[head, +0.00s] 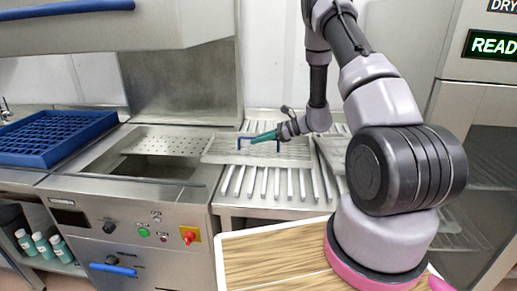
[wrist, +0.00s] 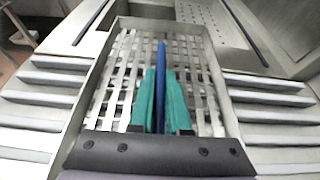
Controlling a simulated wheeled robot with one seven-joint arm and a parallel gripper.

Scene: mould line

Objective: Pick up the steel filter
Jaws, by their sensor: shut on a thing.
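The steel filter (head: 225,152) is a shallow, perforated steel tray with a blue handle (head: 241,142). It lies roughly level over the left part of the slatted rack; I cannot tell whether it touches the slats. In the wrist view, the filter (wrist: 207,88) fills the middle, with its rim and woven-looking grid showing. My gripper (head: 262,137) has teal fingers, which also show in the wrist view (wrist: 160,105). They are shut on the blue handle (wrist: 161,62), one finger on each side. Part of the handle is hidden between the fingers.
The slatted steel rack (head: 270,184) lies beneath the filter. Left of it are a sink with a perforated plate (head: 168,140) and a blue crate (head: 45,138). A steel hood (head: 120,30) hangs above. A wooden board (head: 270,262) is near me; a steel cabinet stands right.

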